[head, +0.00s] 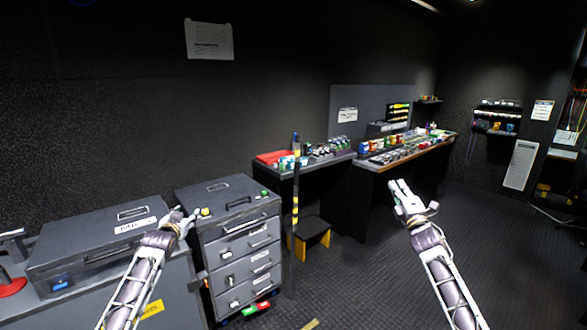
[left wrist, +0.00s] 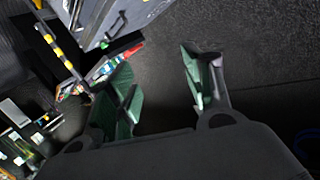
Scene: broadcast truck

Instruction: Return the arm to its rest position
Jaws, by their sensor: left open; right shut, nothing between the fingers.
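My left gripper (head: 181,219) is in front of the grey drawer cabinet, near its top left corner in the head view. It is open, and the left wrist view shows its two green-padded fingers (left wrist: 163,88) spread apart with nothing between them. My right gripper (head: 404,192) is raised over the dark floor in front of the long bench. Its fingers are together and hold nothing visible. Both arms reach forward from the bottom of the head view.
A grey drawer cabinet (head: 238,262) and a grey case (head: 92,240) stand at the left. A bench with small coloured items (head: 405,150) runs along the back wall. A small step stool (head: 310,236) is beside a striped post (head: 295,205). The floor at right is clear.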

